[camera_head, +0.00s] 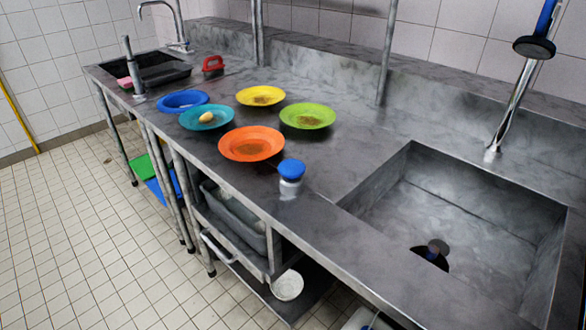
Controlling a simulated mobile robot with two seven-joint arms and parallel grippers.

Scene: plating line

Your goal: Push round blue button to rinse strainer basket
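The round blue button (291,169) is a blue dome on a pale cylindrical base. It stands on the steel counter near the front edge, left of the large sink. A small dark round thing with a blue part (432,253) sits in the sink bottom at the drain; it may be the strainer basket, but I cannot tell for certain. A spray head (534,47) with a blue handle hangs above the sink at the upper right, and no water shows. Neither of my grippers is in view.
Colored plates, including an orange plate (252,147) and a green plate (307,118), lie left of and behind the button. Steel posts (387,60) rise behind the counter. The large sink (470,215) is on the right. Tiled floor (80,240) is clear in front.

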